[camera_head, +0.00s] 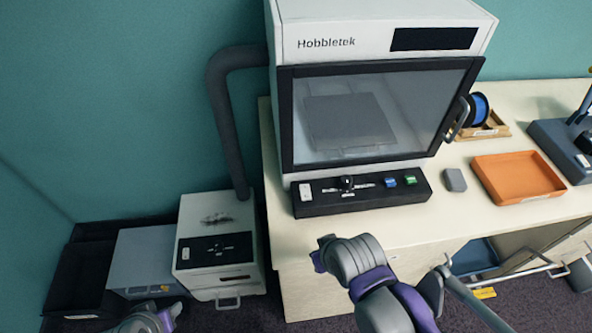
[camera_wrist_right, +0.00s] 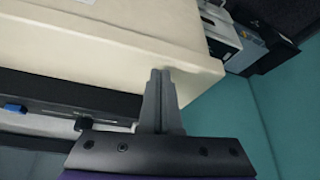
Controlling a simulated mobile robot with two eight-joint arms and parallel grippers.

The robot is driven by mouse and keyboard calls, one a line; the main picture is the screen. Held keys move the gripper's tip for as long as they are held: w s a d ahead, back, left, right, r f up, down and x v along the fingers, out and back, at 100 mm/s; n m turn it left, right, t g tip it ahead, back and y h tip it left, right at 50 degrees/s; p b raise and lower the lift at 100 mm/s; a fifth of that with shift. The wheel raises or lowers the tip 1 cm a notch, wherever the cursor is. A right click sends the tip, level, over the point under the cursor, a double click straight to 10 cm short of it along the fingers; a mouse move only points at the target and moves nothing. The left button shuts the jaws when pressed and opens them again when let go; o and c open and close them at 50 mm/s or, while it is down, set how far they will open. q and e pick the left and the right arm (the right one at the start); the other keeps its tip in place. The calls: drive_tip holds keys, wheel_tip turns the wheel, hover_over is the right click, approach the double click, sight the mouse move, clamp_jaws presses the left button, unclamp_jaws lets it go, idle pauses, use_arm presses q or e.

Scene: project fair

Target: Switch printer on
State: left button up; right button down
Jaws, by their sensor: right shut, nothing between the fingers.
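The white printer (camera_head: 395,12) labelled Hobbletek stands on the table with its dark-framed glass door shut. Its black control panel (camera_head: 325,207) holds a small white switch (camera_head: 306,191) at the left end, a dark knob (camera_head: 347,184), a blue button (camera_head: 390,182) and a green button (camera_head: 410,180). The panel also shows in the right wrist view (camera_wrist_right: 60,92), beside my right gripper (camera_wrist_right: 160,72). That gripper is shut and empty, with its tips over the table near its edge. My right arm is in front of the table in the head view; my left gripper is out of sight.
The table (camera_head: 405,232) carries a grey block (camera_head: 454,180), an orange tray (camera_head: 519,180) and a blue spool (camera_head: 480,109). A white floor unit (camera_head: 216,210) with a grey hose (camera_head: 222,110) stands left of it. An open door or drawer front shows below right.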

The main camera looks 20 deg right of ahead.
drive_tip(key=shift+s+d+r, duration=0.1)
drive_tip(key=shift+s, duration=0.15)
wheel_tip(320, 180, up, 18)
drive_tip(key=r+n+g+p, duration=0.1)
drive_tip(key=n+g+p, duration=0.25)
drive_tip(key=n, duration=1.15)
hover_over(305, 188)
drive_tip(key=s+b, duration=0.1)
drive_tip(key=s, duration=0.1)
drive_tip(key=shift+s+a+f, duration=0.1)
drive_tip(key=shift+a+f, duration=0.15)
drive_tip(key=shift+f, duration=0.1)
drive_tip(key=f, duration=0.4)
drive_tip(key=w+f, duration=0.1)
drive_tip(key=f, duration=0.4)
drive_tip(key=w+f, duration=0.1)
drive_tip(key=f, duration=0.3)
drive_tip(key=shift+d+f+b, duration=0.25)
drive_tip(key=shift+f+b, duration=0.05)
drive_tip(key=shift+f, duration=0.05)
